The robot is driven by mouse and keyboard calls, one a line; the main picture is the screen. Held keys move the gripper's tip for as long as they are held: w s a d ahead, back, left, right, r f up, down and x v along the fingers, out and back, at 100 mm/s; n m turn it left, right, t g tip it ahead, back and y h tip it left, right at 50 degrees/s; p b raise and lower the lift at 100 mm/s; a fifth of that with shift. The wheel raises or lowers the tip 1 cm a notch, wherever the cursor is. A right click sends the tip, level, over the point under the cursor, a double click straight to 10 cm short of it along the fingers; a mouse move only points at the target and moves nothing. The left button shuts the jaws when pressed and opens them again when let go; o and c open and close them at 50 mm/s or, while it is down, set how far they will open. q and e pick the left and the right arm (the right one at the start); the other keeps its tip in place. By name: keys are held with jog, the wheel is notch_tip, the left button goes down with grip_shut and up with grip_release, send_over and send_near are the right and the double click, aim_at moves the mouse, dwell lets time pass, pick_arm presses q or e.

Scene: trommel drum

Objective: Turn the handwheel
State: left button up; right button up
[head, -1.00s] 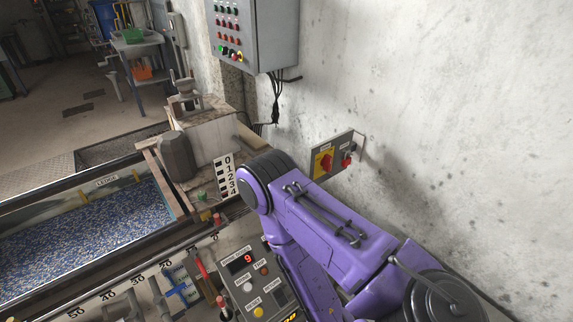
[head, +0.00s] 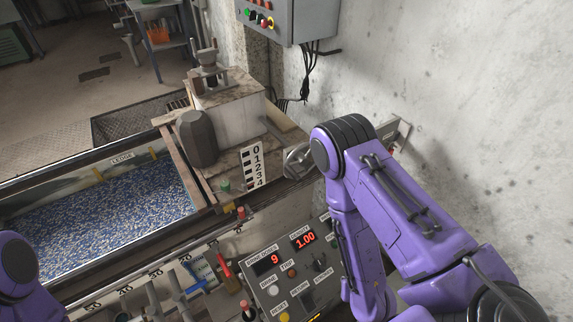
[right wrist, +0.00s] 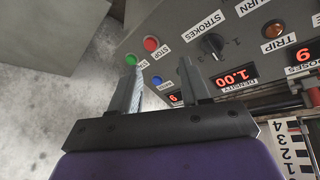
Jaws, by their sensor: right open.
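A grey rounded metal part (head: 298,160) shows just left of my right elbow, beside the 0–4 scale. The arm partly covers it, and I cannot tell whether it is the handwheel. No other handwheel shows clearly. My right gripper is hidden in the head view, where the forearm drops past the control panel (head: 283,285). In the right wrist view my right gripper (right wrist: 160,75) is open, with nothing between its fingers. Its fingertips point towards the panel (right wrist: 170,35), near the green, red and blue buttons. Only a purple link of my left arm shows at the lower left.
A trough of blue granules (head: 100,215) lies at the left. A box-shaped housing (head: 232,110) stands behind the scale plate (head: 252,165). The concrete wall (head: 460,90) is close on the right, with a switch box (head: 290,15) on it. A black knob (right wrist: 212,45) sits on the panel.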

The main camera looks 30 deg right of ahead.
jog(key=w+n+t+b, duration=0.2)
jog(key=w+t, duration=0.2)
jog(key=w, duration=0.4)
jog(key=n+t+y+b, duration=0.5)
jog(key=t+y+b, duration=0.1)
jog(key=t, duration=0.3)
send_near(287, 168)
jog(key=w+p, duration=0.1)
jog(key=w, duration=0.3)
jog(key=w+p, duration=0.1)
jog(key=w, duration=0.1)
jog(key=shift+w+a+f+p, duration=0.1)
jog(key=shift+f+p, duration=0.15)
jog(key=shift+p, duration=0.1)
pick_arm(q)
notch_tip(287, 168, down, 6)
jog(key=shift+f, duration=0.25)
pick_arm(e)
jog(key=shift+w, duration=0.4)
pick_arm(q)
jog(key=shift+s, duration=0.1)
pick_arm(e)
jog(key=shift+a, duration=0.1)
grip_shut()
